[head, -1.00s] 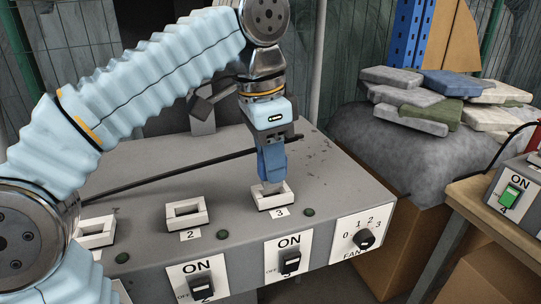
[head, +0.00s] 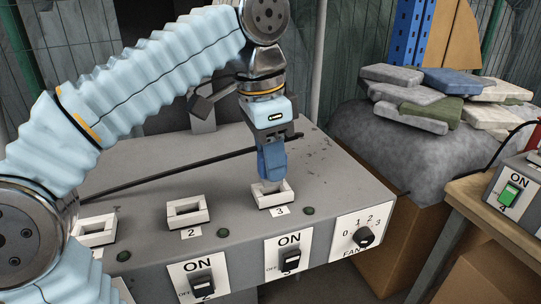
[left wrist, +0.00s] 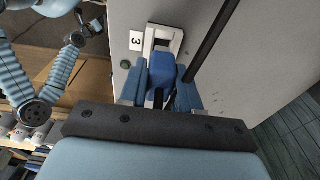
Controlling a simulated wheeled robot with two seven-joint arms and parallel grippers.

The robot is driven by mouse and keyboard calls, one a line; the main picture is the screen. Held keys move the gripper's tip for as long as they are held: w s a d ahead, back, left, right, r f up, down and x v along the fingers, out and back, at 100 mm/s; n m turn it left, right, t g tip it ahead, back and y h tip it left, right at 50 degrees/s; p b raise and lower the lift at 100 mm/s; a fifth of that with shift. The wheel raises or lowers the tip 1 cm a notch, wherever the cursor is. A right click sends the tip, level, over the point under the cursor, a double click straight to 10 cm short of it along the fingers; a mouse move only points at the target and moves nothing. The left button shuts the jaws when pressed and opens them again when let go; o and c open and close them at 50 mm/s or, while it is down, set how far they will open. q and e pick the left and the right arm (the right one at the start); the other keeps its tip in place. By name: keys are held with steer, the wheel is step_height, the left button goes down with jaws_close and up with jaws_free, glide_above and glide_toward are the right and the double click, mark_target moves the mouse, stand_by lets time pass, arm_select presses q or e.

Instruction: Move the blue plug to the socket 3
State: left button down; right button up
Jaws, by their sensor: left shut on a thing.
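My left gripper (head: 271,172) points straight down over socket 3 (head: 289,197), a white rectangular frame on the grey panel. It is shut on the blue plug (left wrist: 161,68), which sits between its blue fingers in the left wrist view. The plug's lower end is at the opening of socket 3 (left wrist: 176,42), beside the label "3". The fingers hide much of the plug, and I cannot tell how deep it sits. My right gripper is not in view.
Socket 2 (head: 188,213) and another white socket (head: 97,231) are to the left, both empty. A black cable (head: 180,176) crosses the panel. Switches (head: 290,258) and a fan knob (head: 364,238) are on the front face. A second panel (head: 517,190) stands at the right.

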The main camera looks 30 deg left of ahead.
mark_target(262, 155)
arm_select(q)
steer(key=shift+p, duration=0.35)
stand_by(0.6)
steer(key=shift+f+b, duration=1.1)
steer(key=shift+f, duration=0.3)
steer(key=c, duration=0.7)
jaws_free()
steer(key=shift+c, duration=0.2)
steer(key=shift+r, duration=0.15)
steer(key=r+p, duration=0.1)
steer(key=r, duration=0.2)
steer(key=r+p, duration=0.2)
steer(key=r, duration=0.2)
steer(key=s+a+r+p, duration=0.1)
steer(key=r, duration=0.2)
steer(key=shift+r+p, duration=0.3)
steer(key=shift+p, duration=0.05)
steer(key=shift+r+p, duration=0.5)
steer(key=shift+r, duration=0.05)
